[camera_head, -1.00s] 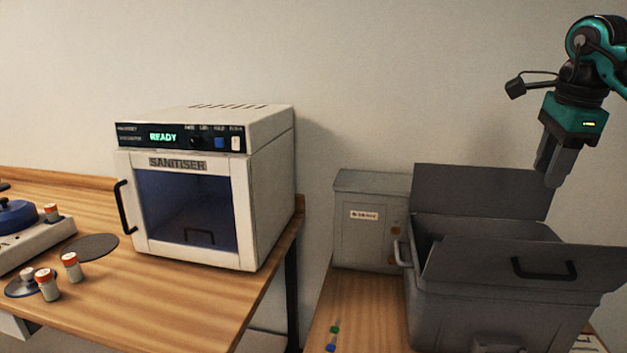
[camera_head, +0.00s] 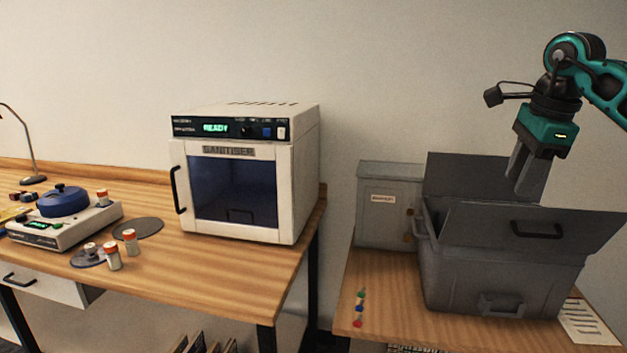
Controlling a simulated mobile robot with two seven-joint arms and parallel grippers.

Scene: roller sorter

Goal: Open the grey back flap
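The grey crate (camera_head: 470,283) stands on the right-hand wooden table. Its grey back flap (camera_head: 462,175) stands up steeply along the rear side. The front flap (camera_head: 575,232), with a black handle, is raised and slopes outward over the front. It hides much of the opening. My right gripper (camera_head: 522,188) points down over the right part of the crate, in front of the back flap's right end. Its fingers overlap in this view, so I cannot tell whether they are apart or touching the flap. Nothing shows held in them. My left gripper is out of view.
A grey cabinet (camera_head: 386,222) stands beside the crate on the left. A white sanitiser (camera_head: 270,190) with a dark window stands on the left table. A scale (camera_head: 60,228) with a blue pot and several small jars stand further left. A paper sheet (camera_head: 588,322) lies right of the crate.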

